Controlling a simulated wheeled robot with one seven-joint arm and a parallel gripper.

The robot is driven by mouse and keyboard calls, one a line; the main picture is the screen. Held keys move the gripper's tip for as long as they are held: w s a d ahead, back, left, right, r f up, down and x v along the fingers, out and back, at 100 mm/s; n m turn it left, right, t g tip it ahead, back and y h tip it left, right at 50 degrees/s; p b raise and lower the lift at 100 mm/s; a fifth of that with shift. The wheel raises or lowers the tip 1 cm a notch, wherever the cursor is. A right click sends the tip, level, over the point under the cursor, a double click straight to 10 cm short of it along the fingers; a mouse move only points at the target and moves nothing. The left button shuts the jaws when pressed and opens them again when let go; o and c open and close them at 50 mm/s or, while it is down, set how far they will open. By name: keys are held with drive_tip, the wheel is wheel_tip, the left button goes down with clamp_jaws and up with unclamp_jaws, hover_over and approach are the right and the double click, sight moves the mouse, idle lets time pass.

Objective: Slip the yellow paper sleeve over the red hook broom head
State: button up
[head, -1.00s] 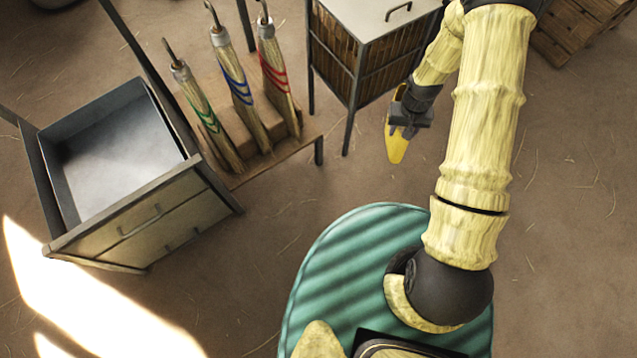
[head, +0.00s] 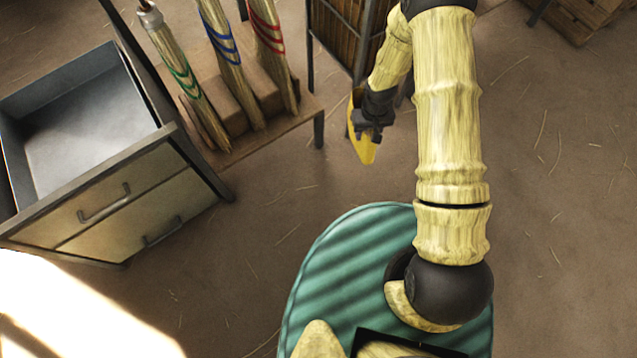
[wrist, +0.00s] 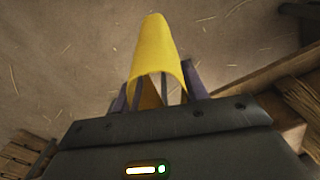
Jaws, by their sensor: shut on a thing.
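My gripper (head: 368,122) is shut on the yellow paper sleeve (head: 362,138) and holds it off the floor, to the right of the broom stand. In the wrist view the sleeve (wrist: 156,50) is a tapering open tube, its wide mouth toward the gripper and its narrow end pointing away. The red-banded broom head (head: 268,38) stands tilted on the wooden stand (head: 228,163), rightmost of three. Its top is cut off by the upper edge of the head view, so its hook is hidden. The sleeve is apart from it.
The blue-banded broom (head: 222,50) and green-banded broom (head: 180,72) stand left of the red one. An open drawer cabinet (head: 120,215) is at the left. A dark-framed crate (head: 340,40) stands behind the gripper. Floor in front of the stand is clear.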

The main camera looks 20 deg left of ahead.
drive_tip(key=s+a+f+n+b, duration=0.1)
drive_tip(key=a+f+b, duration=0.2)
drive_tip(key=f+b, duration=0.4)
drive_tip(key=s+a+f+n+b, duration=0.2)
drive_tip(key=a+f+b, duration=0.2)
drive_tip(key=f+b, duration=0.3)
drive_tip(key=s+a+f+n+b, duration=0.1)
drive_tip(key=s+a+f+b, duration=0.1)
drive_tip(key=f+b, duration=0.5)
wheel_tip(320, 180, down, 6)
drive_tip(key=shift+s+a+r+b, duration=0.25)
drive_tip(key=shift+a+b, duration=0.1)
drive_tip(key=shift+a, duration=0.55)
drive_tip(key=shift+w+f+b, duration=0.1)
drive_tip(key=shift+f+b, duration=1.4)
drive_tip(key=shift+f, duration=1)
drive_tip(key=shift+f, duration=0.1)
drive_tip(key=shift+f+b, duration=1.25)
drive_tip(key=shift+f, duration=0.95)
drive_tip(key=shift+f, duration=0.2)
drive_tip(key=o, duration=1)
